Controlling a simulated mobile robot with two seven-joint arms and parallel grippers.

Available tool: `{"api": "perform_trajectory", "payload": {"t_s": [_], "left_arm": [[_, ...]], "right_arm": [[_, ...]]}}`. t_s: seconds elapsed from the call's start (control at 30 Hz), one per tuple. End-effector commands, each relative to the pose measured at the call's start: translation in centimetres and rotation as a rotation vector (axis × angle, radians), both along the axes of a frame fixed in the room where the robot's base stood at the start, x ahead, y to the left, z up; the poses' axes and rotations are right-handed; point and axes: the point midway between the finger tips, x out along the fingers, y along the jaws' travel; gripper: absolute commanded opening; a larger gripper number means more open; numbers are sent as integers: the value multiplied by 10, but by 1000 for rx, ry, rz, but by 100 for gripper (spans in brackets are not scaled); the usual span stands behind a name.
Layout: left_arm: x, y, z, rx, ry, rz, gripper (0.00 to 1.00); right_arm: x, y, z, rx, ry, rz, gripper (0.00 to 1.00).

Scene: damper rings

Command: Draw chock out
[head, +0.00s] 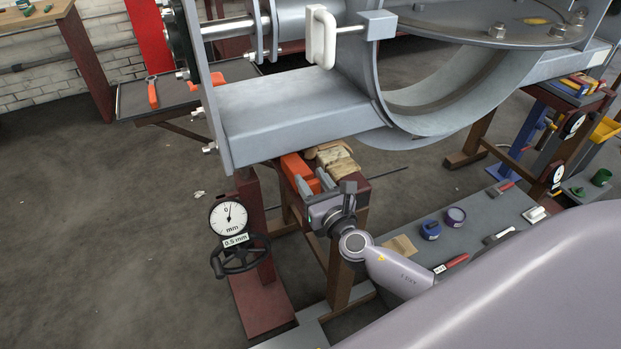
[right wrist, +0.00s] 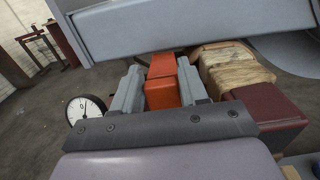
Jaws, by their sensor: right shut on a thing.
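An orange chock (head: 296,166) lies under the grey steel frame (head: 285,108), on top of a dark red support (head: 366,184). My right gripper (head: 314,184) is at its near end. In the right wrist view the orange chock (right wrist: 162,90) stands between the two grey fingers, which are shut on it. Its far end runs in under the frame's grey edge (right wrist: 150,35) and is hidden there. My left gripper is not in view.
A dial gauge (head: 228,217) with a handwheel (head: 240,257) stands left of my right gripper. A low grey bench (head: 468,232) with a blue jar and brushes is at right.

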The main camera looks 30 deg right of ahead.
Motion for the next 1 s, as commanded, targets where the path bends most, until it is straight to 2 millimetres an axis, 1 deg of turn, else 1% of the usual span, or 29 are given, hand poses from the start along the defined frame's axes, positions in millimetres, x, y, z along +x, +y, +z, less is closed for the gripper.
{"api": "perform_trajectory", "payload": {"t_s": [0.03,0.17,0.2,0.23,0.27,0.53,0.63,0.77,1.0], "left_arm": [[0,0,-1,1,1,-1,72],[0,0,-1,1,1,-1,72],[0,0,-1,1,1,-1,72],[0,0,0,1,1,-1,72],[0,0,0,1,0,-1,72],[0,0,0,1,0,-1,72],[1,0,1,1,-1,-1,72],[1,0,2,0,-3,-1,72],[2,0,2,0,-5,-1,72]], "right_arm": [[-2,1,-3,-2,6,2,0],[-3,1,-4,-2,7,2,0],[-3,1,-4,-3,8,2,53],[-3,1,-4,-3,8,2,62],[-3,1,-4,-3,7,2,64],[-2,1,-3,-2,5,2,64],[-6,1,-3,-2,5,2,64],[-22,2,-3,-3,7,3,64],[-56,4,-4,-3,8,3,64]]}}
